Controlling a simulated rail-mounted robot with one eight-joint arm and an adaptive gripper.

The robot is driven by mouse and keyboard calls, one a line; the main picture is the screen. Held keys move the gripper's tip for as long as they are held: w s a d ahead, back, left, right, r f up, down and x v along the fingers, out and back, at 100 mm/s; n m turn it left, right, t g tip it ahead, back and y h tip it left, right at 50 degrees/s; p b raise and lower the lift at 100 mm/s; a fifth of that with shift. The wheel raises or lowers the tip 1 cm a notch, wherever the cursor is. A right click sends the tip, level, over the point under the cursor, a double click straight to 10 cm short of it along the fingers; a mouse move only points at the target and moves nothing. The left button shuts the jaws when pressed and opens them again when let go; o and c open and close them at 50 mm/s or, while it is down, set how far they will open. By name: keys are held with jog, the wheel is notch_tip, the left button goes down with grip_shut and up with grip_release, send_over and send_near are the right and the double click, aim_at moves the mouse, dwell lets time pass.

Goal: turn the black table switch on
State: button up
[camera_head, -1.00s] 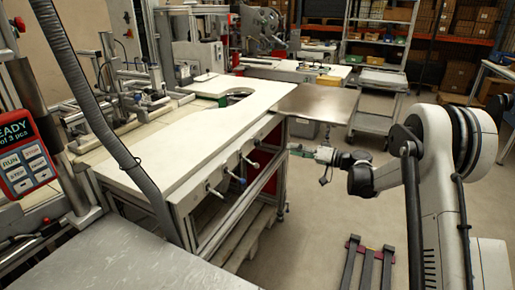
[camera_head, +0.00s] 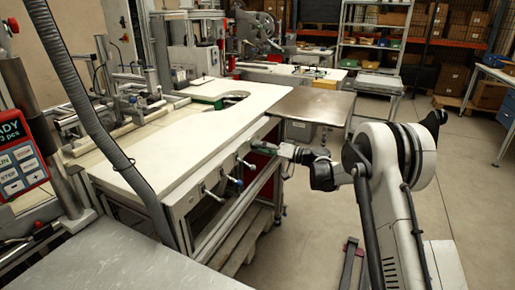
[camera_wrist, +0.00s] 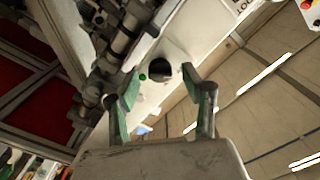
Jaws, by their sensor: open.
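In the wrist view a round black part (camera_wrist: 158,70), which looks like the black switch, sits on a pale mount between and beyond my fingertips. I cannot tell its on or off position. My gripper (camera_wrist: 160,88) is open, with green pads on both fingers and nothing between them. In the head view my gripper (camera_head: 287,150) is beside the front edge of the white worktable (camera_head: 205,130), near its far right corner. The black switch is not clearly made out there.
Several levers stick out from the table's front rail, including a pale one (camera_head: 213,193) and a blue-tipped one (camera_head: 235,180). A brown-topped table (camera_head: 315,104) adjoins behind. A wooden pallet (camera_head: 245,240) lies below. The floor at right is mostly clear.

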jog(key=shift+w+a, duration=0.25)
jog(key=shift+a, duration=0.4)
jog(key=shift+c, duration=0.5)
grip_shut()
jog(key=shift+m, duration=0.4)
jog(key=m+b, duration=0.3)
jog(key=m, duration=1)
jog(key=shift+f, duration=0.1)
